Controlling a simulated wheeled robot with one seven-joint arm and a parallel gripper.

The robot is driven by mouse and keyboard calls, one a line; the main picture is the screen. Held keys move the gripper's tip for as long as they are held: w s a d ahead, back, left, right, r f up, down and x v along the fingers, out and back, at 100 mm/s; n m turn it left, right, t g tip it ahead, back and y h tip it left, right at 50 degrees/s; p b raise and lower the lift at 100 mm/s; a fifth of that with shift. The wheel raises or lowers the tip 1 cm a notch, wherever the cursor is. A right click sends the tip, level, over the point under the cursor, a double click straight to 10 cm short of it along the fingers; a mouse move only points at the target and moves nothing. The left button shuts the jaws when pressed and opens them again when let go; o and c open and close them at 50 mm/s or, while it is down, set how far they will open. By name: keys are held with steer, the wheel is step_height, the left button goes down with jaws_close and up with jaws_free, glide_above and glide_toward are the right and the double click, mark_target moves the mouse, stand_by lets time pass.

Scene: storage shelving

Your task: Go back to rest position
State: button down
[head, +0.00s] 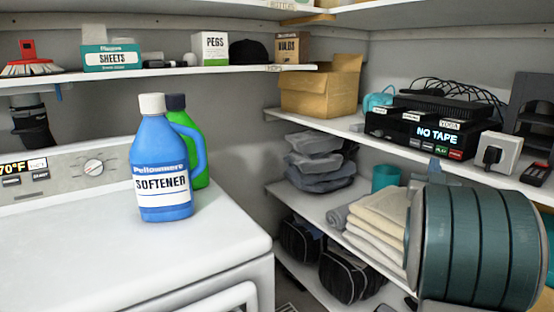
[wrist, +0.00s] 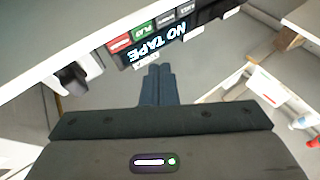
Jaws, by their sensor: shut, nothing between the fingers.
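My gripper (wrist: 157,72) shows in the wrist view, with its dark fingers together and nothing between them. It is in free air, just beyond the edge of a white shelf (wrist: 55,50). The black tape player (wrist: 165,32) with the lit words NO TAPE appears upside down ahead of the fingertips, apart from them. The tape player (head: 425,135) stands there on the right-hand shelf.
A blue softener bottle (head: 162,165) and a green bottle (head: 195,140) stand on the white washer (head: 90,255). An upper shelf (head: 150,72) runs along the back wall.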

steer(key=s+a+f+n+g+y+p, duration=0.1)
steer(key=s+a+f+g+y+p, duration=0.1)
steer(key=s+a+g+y+p, duration=0.45)
steer(key=s+a+f+n+g+y+p, duration=0.2)
steer(key=s+a+f, duration=0.1)
steer(key=a, duration=0.7)
steer(key=s+a+f+n+g+y+p, duration=0.1)
steer(key=s+a+g, duration=0.3)
steer(key=s, duration=0.6)
steer(key=s+a+n+g+y+p, duration=0.1)
steer(key=s+a+g+p, duration=0.3)
steer(key=s, duration=0.7)
steer(key=a+n, duration=0.1)
steer(key=a, duration=0.1)
steer(key=shift+s+a+f+g, duration=0.15)
steer(key=shift+a+f+g, duration=0.15)
steer(key=shift+f+g, duration=0.1)
steer(key=shift+y, duration=0.25)
